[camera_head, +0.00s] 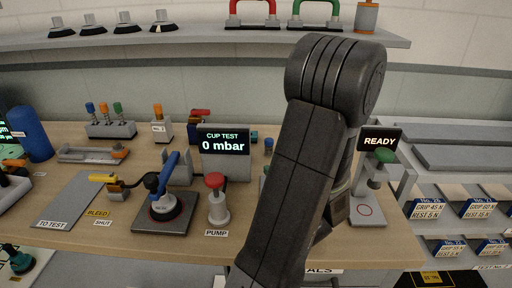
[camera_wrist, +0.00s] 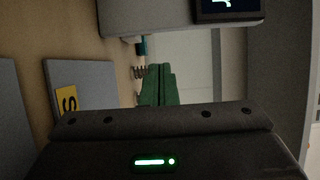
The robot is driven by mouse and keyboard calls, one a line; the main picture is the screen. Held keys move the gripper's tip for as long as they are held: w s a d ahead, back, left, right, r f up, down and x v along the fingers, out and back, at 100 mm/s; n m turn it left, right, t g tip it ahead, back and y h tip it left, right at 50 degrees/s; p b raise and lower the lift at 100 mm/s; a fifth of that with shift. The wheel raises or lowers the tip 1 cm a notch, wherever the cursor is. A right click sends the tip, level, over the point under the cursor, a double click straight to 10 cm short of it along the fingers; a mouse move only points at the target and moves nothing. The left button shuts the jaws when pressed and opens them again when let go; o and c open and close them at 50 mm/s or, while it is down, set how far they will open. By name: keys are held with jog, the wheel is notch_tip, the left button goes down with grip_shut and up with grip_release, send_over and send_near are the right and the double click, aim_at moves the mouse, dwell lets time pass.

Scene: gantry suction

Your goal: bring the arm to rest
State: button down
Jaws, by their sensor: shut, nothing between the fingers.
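My arm rises in front of the right part of the bench in the head view and bends at a large dark joint. My gripper (camera_head: 325,230) is mostly hidden behind my own forearm there, in front of the bench's right part. In the wrist view, my gripper's green fingers (camera_wrist: 158,85) stand close together beyond its dark body, with nothing seen between them. My gripper appears apart from the things around it, though the forearm hides part of this.
A "READY" display (camera_head: 380,140) and a green-topped stand (camera_head: 372,182) are just right of my arm. A shelf (camera_head: 220,40) runs behind.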

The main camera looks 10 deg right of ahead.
dwell(0.3)
jog(key=x, duration=0.3)
jog(key=d+p+x, duration=0.1)
jog(key=x, duration=0.2)
jog(key=p+x, duration=0.1)
jog(key=x, duration=0.2)
jog(key=shift+w+d+r, duration=0.1)
jog(key=shift+w+d, duration=0.15)
jog(key=shift+d, duration=0.05)
jog(key=shift+w+a+p, duration=0.55)
jog(key=shift+a+p, duration=0.1)
jog(key=shift+a, duration=0.85)
